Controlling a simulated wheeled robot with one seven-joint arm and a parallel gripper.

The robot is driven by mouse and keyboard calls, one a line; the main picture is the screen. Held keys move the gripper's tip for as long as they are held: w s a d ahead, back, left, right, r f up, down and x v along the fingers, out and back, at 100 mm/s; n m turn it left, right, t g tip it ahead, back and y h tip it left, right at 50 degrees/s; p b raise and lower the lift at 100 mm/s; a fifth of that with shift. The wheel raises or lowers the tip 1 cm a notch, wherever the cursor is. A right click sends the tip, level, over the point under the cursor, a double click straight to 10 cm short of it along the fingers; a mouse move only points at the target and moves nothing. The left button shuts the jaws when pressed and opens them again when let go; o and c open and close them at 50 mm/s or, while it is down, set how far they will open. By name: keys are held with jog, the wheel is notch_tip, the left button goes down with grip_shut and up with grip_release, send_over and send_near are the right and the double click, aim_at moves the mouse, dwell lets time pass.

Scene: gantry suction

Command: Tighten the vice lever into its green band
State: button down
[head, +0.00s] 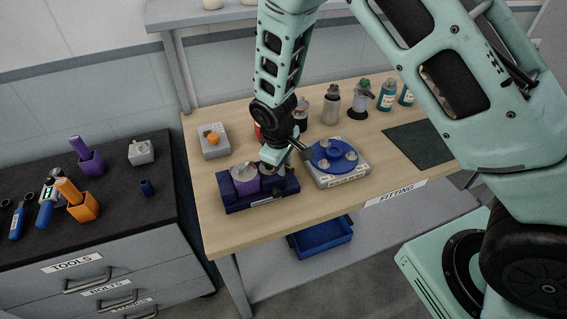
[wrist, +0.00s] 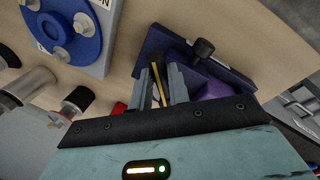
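The vice (head: 262,197) is a dark blue block near the front left of the wooden table, with a purple piece (head: 245,181) at its left. In the wrist view the vice (wrist: 150,62) lies beyond my fingertips, and a black knob (wrist: 203,48) stands on it. My gripper (head: 273,168) is low over the vice's right part. In the wrist view my gripper (wrist: 164,78) has its two fingers apart, with a thin dark and yellow bar (wrist: 157,78) between them. I cannot tell whether this bar is the lever or whether the fingers touch it. No green band can be made out.
A grey fixture with a blue disc (head: 334,155) stands close on the right of the vice. A grey block with an orange knob (head: 213,139) is behind left. Bottles (head: 331,104) stand at the back. A dark mat (head: 418,144) lies bare at the right.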

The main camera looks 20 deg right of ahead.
jog(key=shift+a+f+m+b, duration=0.15)
jog(key=shift+a+m+b, duration=0.05)
jog(key=shift+m+b, duration=0.2)
jog(key=shift+s+a+m, duration=0.15)
jog(key=shift+m, duration=0.35)
jog(key=c, duration=1.3)
grip_release()
jog(key=shift+c, duration=0.2)
jog(key=s+a+r+b, duration=0.1)
jog(key=a+r+b, duration=0.2)
jog(key=r, duration=1.4)
jog(key=shift+s+r, duration=0.2)
jog(key=shift+s, duration=0.15)
